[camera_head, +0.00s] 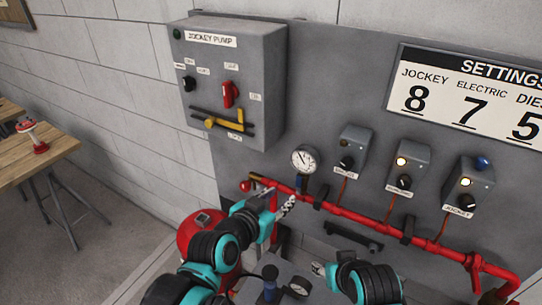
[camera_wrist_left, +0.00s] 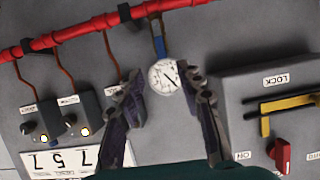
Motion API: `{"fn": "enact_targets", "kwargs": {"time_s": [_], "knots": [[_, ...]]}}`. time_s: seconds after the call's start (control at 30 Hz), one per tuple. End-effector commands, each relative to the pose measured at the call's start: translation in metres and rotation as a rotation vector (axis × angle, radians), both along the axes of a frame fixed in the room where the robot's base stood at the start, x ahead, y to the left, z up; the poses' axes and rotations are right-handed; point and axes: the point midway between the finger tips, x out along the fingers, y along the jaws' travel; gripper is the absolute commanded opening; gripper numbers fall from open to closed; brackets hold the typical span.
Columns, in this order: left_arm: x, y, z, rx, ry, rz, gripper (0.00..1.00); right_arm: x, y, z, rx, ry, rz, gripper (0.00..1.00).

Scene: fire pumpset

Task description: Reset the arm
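My left gripper (camera_head: 281,200) is in front of the grey panel, below and left of the round pressure gauge (camera_head: 305,160). In the left wrist view its two fingers (camera_wrist_left: 166,100) are spread apart with nothing between them. The white gauge face (camera_wrist_left: 162,77) shows beyond the fingers, apart from them as far as I can tell. Part of my right arm (camera_head: 365,282) shows at the bottom of the head view; I cannot make out its gripper.
A red pipe (camera_head: 350,214) runs along the panel near my left gripper. The jockey pump box (camera_head: 262,60) with a red switch (camera_head: 229,94) and yellow lever (camera_head: 228,124) juts out above left. Small control boxes (camera_head: 410,165) stand right. A wooden table (camera_head: 50,150) is far left.

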Motion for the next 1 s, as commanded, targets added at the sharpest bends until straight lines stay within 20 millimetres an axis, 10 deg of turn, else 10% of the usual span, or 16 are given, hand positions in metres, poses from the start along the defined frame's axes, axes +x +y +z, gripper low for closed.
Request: {"fn": "enact_targets", "kwargs": {"time_s": [0.23, 0.7, 1.0], "knots": [[-0.008, 0.032, -0.030, 0.026, 0.064, 0.053, 0.37, 0.000, 0.000, -0.014, 0.000, 0.000, 0.000, 0.49], [-0.106, 0.218, -0.193, 0.142, 0.501, 0.523, 0.37, 0.000, 0.000, -0.078, 0.000, 0.000, 0.000, 0.49], [-0.120, 0.234, -0.205, 0.150, 0.543, 0.581, 0.37, 0.000, 0.000, -0.081, 0.000, 0.000, 0.000, 0.49]]}}
